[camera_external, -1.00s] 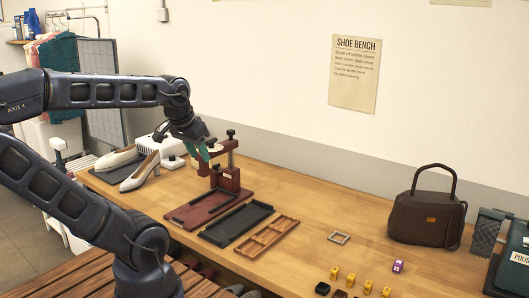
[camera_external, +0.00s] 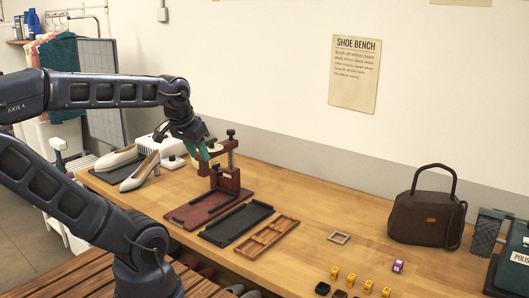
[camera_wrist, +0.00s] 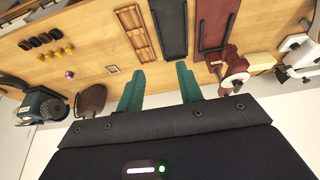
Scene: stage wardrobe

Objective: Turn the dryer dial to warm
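A white box-like unit (camera_external: 152,147), which looks like the dryer, stands at the back left of the bench, behind a pair of pale shoes (camera_external: 142,170). I cannot make out its dial or the dial's setting. My gripper (camera_external: 208,152) is above the bench, to the right of the white unit and close to the dark red clamp stand (camera_external: 224,172). In the wrist view, my gripper (camera_wrist: 160,84) has its two teal fingers spread wide with nothing between them. White parts (camera_wrist: 300,44) show at the right edge of the wrist view, possibly the dryer.
A black tray (camera_external: 237,222) and a brown divided tray (camera_external: 268,237) lie in front of the stand. The bench between the trays and handbag is mostly clear.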

